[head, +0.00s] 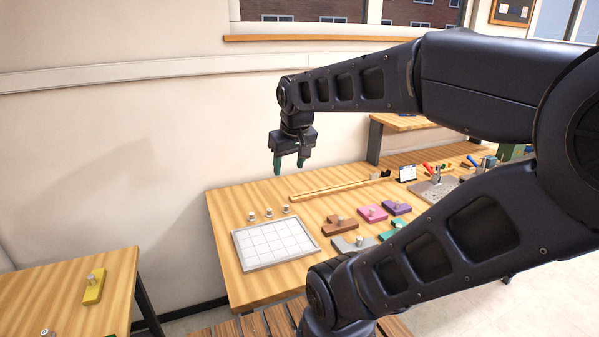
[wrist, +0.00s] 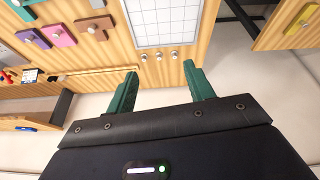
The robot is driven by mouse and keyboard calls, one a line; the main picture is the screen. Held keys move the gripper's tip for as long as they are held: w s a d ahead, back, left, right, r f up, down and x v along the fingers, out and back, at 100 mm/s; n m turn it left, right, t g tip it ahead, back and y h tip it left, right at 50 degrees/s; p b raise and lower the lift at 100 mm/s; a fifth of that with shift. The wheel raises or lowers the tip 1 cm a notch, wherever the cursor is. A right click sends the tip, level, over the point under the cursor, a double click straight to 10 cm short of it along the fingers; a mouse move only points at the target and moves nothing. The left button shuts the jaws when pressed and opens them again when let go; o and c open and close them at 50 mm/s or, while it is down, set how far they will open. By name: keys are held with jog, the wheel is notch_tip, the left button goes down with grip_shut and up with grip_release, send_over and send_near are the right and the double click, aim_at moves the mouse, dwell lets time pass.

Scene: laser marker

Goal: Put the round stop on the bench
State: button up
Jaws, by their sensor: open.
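Several small round metal-coloured pieces are in view, and I cannot tell which one is the round stop. Three stand in a row on the wooden bench (head: 222,212) behind the white grid plate: left (head: 251,216), middle (head: 268,212) and right (head: 286,208). The three also show in the wrist view, the middle one just beyond my fingertips (wrist: 159,56). Another round piece (head: 47,333) is partly cut off on the left table. My gripper (head: 288,167) is open and empty, its green fingers (wrist: 161,72) above the bench's back edge.
The white grid plate (head: 275,243) is empty. Right of it lie brown (head: 340,226), grey (head: 352,244), pink (head: 372,213), purple (head: 397,208) and green (head: 392,230) knobbed blocks. A wooden strip (head: 335,189) runs behind. A yellow knobbed block (head: 93,290) lies on the left table (head: 40,295).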

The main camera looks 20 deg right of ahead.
jog(key=shift+s+d+f+m, duration=0.4)
jog(key=shift+s+d, duration=0.05)
jog(key=shift+s, duration=0.3)
jog(key=shift+s+d+f+m, duration=0.35)
jog(key=shift+s+d+m, duration=0.05)
jog(key=shift+s, duration=0.3)
